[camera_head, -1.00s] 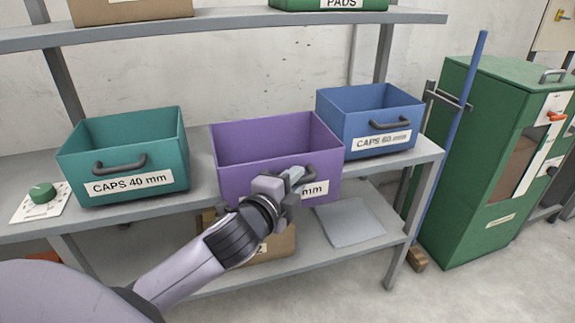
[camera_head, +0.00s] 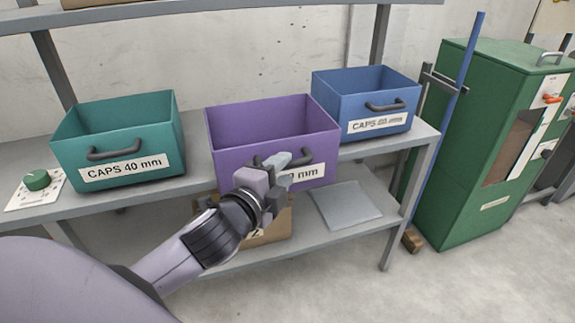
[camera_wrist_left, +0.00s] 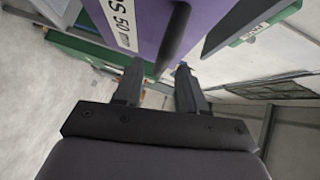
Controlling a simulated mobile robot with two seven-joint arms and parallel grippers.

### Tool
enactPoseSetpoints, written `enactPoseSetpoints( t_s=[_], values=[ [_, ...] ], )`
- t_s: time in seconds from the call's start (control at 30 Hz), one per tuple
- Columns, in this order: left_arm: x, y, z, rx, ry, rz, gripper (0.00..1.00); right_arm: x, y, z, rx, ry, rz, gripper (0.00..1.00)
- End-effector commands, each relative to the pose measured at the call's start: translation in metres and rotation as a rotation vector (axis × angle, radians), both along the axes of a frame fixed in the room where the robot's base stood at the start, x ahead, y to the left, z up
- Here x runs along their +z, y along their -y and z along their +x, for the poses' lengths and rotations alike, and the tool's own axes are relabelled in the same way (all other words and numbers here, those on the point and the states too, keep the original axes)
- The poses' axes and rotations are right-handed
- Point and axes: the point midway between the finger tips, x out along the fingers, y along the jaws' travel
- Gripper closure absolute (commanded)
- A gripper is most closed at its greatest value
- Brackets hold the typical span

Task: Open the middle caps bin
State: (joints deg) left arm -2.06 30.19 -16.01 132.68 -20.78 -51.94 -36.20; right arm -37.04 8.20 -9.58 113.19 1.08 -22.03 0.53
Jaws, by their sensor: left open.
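The purple middle caps bin (camera_head: 228,148) stands on the grey shelf between the teal and blue bins. Its front sits further forward than theirs and covers the shelf's front edge. Its dark handle (camera_head: 305,158) is on the front, above a white label partly hidden by my gripper. My left gripper (camera_head: 283,160) is open in front of the bin, at the left part of the handle. In the left wrist view, the handle (camera_wrist_left: 174,38) runs between and just beyond my two fingertips (camera_wrist_left: 158,66); I cannot tell if they touch it. My right gripper is not in view.
A teal bin (camera_head: 75,160) labelled CAPS 40 mm is at left, a blue bin (camera_head: 350,100) at right. A green dial (camera_head: 37,180) sits at the shelf's left. A cardboard box (camera_head: 275,225) and grey sheet (camera_head: 346,205) lie below. A green cabinet (camera_head: 465,150) stands right.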

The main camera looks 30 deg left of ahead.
Motion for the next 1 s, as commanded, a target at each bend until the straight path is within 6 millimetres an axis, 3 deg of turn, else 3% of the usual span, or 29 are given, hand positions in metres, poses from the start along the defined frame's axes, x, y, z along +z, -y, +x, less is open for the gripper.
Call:
enactPoseSetpoints(
  t_s=[0.1, 0.3, 0.9, 1.0],
  values=[
    [0.001, 0.001, -0.017, 0.000, -0.002, 0.001, 0.60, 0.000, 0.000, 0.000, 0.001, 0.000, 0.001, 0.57],
    [0.004, 0.002, -0.033, 0.000, -0.001, 0.000, 0.60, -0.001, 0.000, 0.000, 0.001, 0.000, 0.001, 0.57],
    [0.005, 0.002, -0.035, 0.000, -0.001, -0.001, 0.60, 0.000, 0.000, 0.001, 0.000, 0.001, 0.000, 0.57],
    [-0.004, 0.004, -0.035, -0.004, -0.026, -0.041, 0.60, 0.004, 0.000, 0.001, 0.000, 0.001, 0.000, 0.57]
  ],
)
